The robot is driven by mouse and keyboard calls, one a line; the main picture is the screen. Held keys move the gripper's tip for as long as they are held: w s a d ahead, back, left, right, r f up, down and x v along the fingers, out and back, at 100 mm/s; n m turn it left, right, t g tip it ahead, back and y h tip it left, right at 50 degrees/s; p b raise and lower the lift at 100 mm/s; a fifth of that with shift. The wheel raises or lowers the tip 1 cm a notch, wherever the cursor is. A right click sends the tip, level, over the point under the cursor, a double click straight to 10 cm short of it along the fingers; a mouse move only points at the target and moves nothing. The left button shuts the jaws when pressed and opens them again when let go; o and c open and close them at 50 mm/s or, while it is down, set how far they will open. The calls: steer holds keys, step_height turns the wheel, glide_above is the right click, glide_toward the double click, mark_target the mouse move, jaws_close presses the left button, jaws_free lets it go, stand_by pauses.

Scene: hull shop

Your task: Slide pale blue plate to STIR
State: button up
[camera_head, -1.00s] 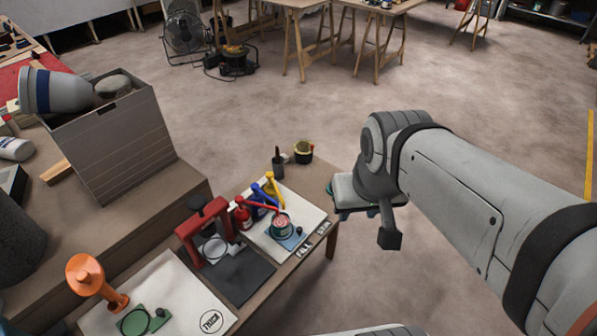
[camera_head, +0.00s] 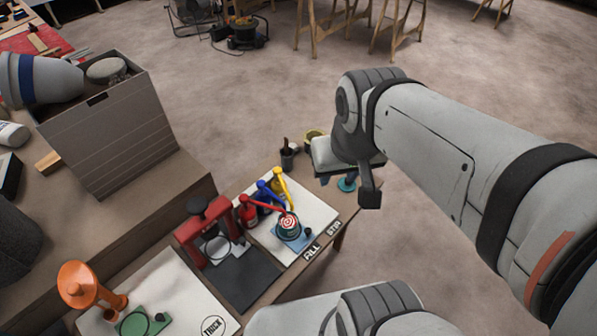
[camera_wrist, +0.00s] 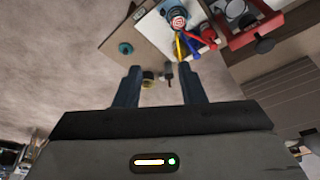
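The pale blue plate (camera_head: 300,244), with a small black knob, lies on the white board (camera_head: 317,212). A can with a red and white ringed top (camera_head: 289,222) stands on or over it and hides part of it. Black labels sit along the board's front edge: STIR (camera_head: 334,228) at the right and ALL (camera_head: 312,253) to its left. The plate is nearer ALL. My gripper (camera_wrist: 160,88) is open and empty in the wrist view, with its two dark blue fingers wide apart. In the head view it is over the table's right end, partly hidden by my wrist, apart from the plate.
Red, blue and yellow levers (camera_head: 280,185) stand behind the can. A red frame press (camera_head: 206,235) is to the left. A teal disc (camera_head: 347,185), a dark cup (camera_head: 287,154) and a yellow container (camera_head: 313,139) are near the far right end. Open floor lies beyond.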

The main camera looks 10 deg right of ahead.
steer(key=shift+o, duration=0.5)
steer(key=shift+w+f, duration=0.15)
steer(key=shift+f, duration=0.05)
steer(key=n+g+y+b, duration=0.35)
steer(key=n+b, duration=1.25)
steer(key=b, duration=1)
glide_toward(308, 229)
steer(key=f, duration=0.1)
steer(key=shift+t+y, duration=0.35)
steer(key=shift+y, duration=0.1)
steer(key=x, duration=0.2)
steer(key=b+x, duration=0.1)
steer(key=x, duration=0.4)
steer(key=shift+s+d+f, duration=0.1)
steer(key=shift+s+f, duration=0.25)
steer(key=shift+f, duration=0.15)
jaws_close()
steer(key=shift+w, duration=0.1)
